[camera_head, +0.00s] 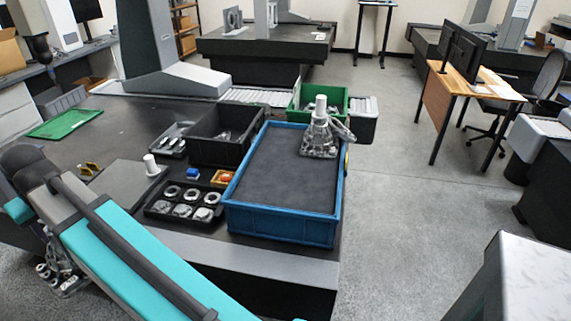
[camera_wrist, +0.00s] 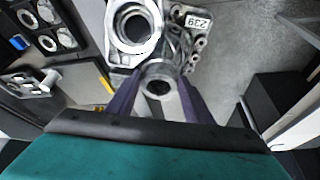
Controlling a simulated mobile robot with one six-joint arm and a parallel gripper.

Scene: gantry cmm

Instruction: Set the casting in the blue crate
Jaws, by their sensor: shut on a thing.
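My gripper (camera_wrist: 158,106) is shut on a grey metal casting with a large round bore and a "239" label; the casting (camera_wrist: 172,58) fills the top middle of the wrist view. In the head view the held casting (camera_head: 64,277) shows partly at the lower left, below my arm, which hides my gripper there. The blue crate (camera_head: 281,227) stands at the table's front right edge with a flat dark liner. A similar metal part with a white cylindrical top (camera_head: 318,138) stands at its far right corner, on the liner as far as I can tell.
Left of the crate are a black tray with several ring parts (camera_head: 184,208), a grey plate with a white cylinder (camera_head: 150,165) and a small yellow bin (camera_head: 222,177). Behind are a black crate (camera_head: 222,150) and a green crate (camera_head: 336,98). Most of the liner is bare.

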